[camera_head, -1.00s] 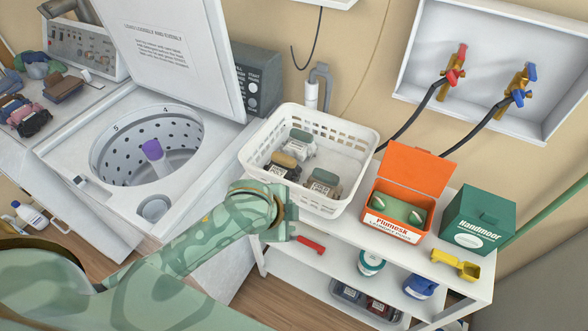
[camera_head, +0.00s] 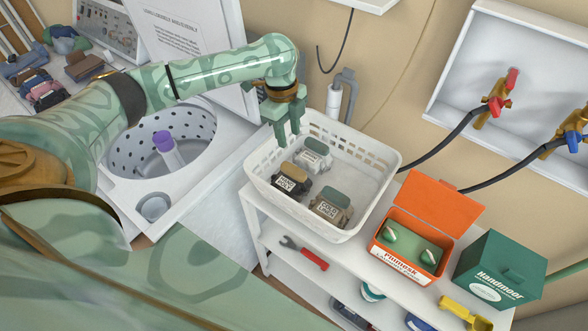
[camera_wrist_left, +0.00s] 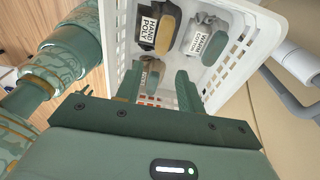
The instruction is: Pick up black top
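The black top is a folded bundle (camera_head: 290,181) with a tan patch and a white label, at the left in the white basket. In the left wrist view, the same black bundle (camera_wrist_left: 147,30) has a "HAND POLY" label. My left gripper (camera_head: 288,138) points down over the basket's back-left rim, beyond the bundle and apart from it. Its two fingers (camera_wrist_left: 158,92) are spread with nothing between them. A pale grey bundle (camera_head: 312,155) lies behind the black one, and a grey-brown bundle (camera_head: 331,208) lies to its right. My right gripper is not in view.
The basket (camera_head: 375,175) has raised perforated walls and stands on a white shelf. An orange open box (camera_head: 412,235) and a green box (camera_head: 497,270) stand to its right. The open washer (camera_head: 205,195) is at left. A grey pipe (camera_head: 347,90) rises behind the basket.

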